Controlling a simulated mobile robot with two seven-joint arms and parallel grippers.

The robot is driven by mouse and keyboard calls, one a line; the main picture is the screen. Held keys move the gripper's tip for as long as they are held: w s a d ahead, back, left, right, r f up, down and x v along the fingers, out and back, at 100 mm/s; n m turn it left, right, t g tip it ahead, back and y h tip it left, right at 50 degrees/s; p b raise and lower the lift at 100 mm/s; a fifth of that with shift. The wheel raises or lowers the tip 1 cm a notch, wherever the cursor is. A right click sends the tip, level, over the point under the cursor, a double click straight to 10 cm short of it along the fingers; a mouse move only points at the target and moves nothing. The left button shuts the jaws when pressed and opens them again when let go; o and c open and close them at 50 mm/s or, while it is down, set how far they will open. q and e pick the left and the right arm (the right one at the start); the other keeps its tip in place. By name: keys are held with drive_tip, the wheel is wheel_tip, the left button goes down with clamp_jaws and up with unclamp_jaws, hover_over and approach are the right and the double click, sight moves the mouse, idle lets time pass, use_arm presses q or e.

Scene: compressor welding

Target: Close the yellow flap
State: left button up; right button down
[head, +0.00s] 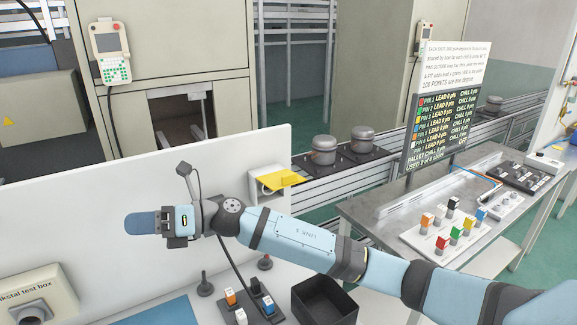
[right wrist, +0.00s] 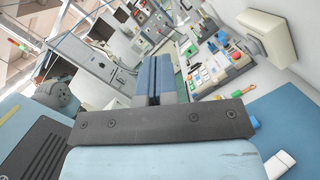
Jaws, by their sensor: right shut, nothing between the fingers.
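The yellow flap (head: 280,180) sticks out from a small white box (head: 262,191) at the right end of the white panel (head: 90,190). It stands open and slopes outward. My right arm comes in from the right and crosses in front of the panel, just below the flap. My right gripper (head: 140,223) is shut and empty, well to the left of the flap and pointing left. Its closed blue fingers also show in the right wrist view (right wrist: 153,78). I cannot make out the flap in that view. My left gripper is not in view.
A black bin (head: 324,299) and a switch block with small coloured blocks (head: 250,304) stand below my arm. A test box (head: 38,296) is at the lower left. A metal table (head: 400,207) with coloured blocks is at the right. Compressors (head: 324,150) stand on the conveyor behind.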

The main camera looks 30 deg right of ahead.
drive_tip(key=w+d+r+n+g+h, duration=0.1)
drive_tip(key=w+d+n+g+h, duration=0.1)
drive_tip(key=w+d+n+h, duration=0.45)
drive_tip(key=w+d+n+g+h, duration=0.25)
drive_tip(key=d+h, duration=0.35)
drive_tip(key=d, duration=0.3)
drive_tip(key=d+r+h, duration=0.4)
drive_tip(key=d+r, duration=0.2)
drive_tip(key=d, duration=0.4)
drive_tip(key=d+r+h, duration=0.3)
drive_tip(key=d+r, duration=0.3)
drive_tip(key=d, duration=0.4)
approach(289, 182)
wheel_tip(289, 182, down, 6)
drive_tip(key=shift+d+r+p, duration=0.15)
drive_tip(key=shift+r+p, duration=0.05)
drive_tip(key=shift+p, duration=0.45)
drive_tip(key=shift+f, duration=0.1)
